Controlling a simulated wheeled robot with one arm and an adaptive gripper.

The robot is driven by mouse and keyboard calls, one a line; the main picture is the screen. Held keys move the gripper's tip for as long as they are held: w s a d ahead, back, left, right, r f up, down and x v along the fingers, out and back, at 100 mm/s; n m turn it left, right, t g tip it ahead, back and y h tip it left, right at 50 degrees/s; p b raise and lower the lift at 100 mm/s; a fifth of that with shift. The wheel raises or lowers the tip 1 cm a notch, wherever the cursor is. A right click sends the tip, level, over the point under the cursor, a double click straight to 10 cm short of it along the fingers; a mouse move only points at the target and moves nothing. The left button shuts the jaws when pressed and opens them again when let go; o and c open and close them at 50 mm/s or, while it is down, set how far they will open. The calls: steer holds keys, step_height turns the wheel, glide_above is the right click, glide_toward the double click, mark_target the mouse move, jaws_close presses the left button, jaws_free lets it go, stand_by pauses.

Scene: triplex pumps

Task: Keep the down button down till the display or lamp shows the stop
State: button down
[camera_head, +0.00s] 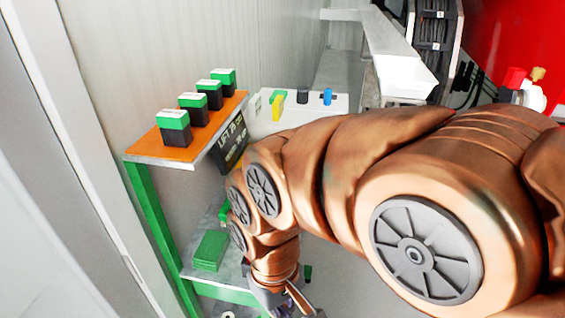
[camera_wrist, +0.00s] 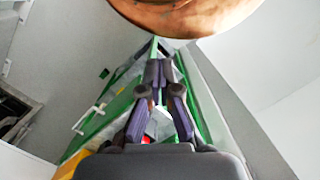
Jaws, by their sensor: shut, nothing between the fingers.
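A dark display panel (camera_head: 232,143) with pale lettering hangs at the front edge of the orange-topped shelf in the head view. I can read "LIFT 25"; my arm hides the rest. The down button cannot be made out in either view. My gripper (camera_wrist: 158,70) is shut and empty in the wrist view, its fingertips in front of a green frame (camera_wrist: 100,110). I cannot tell whether the fingertips touch anything. A small red patch shows between the fingers, too small to name. In the head view my gripper is low, partly cut off by the bottom edge.
Several green-and-black boxes stand on the orange shelf (camera_head: 142,149). A green stack (camera_head: 210,250) lies on the lower grey shelf. A white bench with yellow, black and blue items (camera_head: 327,97) stands behind. A corrugated wall closes the left side.

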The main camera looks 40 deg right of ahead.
steer(key=w+d+r+m+t+y+p, duration=0.25)
steer(key=w+r+m, duration=0.2)
steer(key=w, duration=0.75)
steer(key=w+d+r+m+t+y+p, duration=0.15)
steer(key=w+r+m+p, duration=0.35)
steer(key=w, duration=0.7)
steer(key=w+d+m+t, duration=0.2)
steer(key=w+d+m, duration=0.2)
steer(key=d, duration=0.3)
steer(key=w+d+m+t+p, duration=0.1)
steer(key=w+d+m, duration=0.3)
steer(key=d, duration=0.4)
steer(key=w+d+m+t+p, duration=0.1)
steer(key=w+d+m+t, duration=0.2)
steer(key=d, duration=0.5)
steer(key=shift+w+d+r+m, duration=0.25)
steer(key=shift+w+m, duration=0.2)
steer(key=shift+m, duration=0.5)
steer(key=shift+f, duration=0.15)
steer(key=shift+f+b, duration=2.25)
steer(key=shift+f, duration=2)
steer(key=shift+f, duration=0.2)
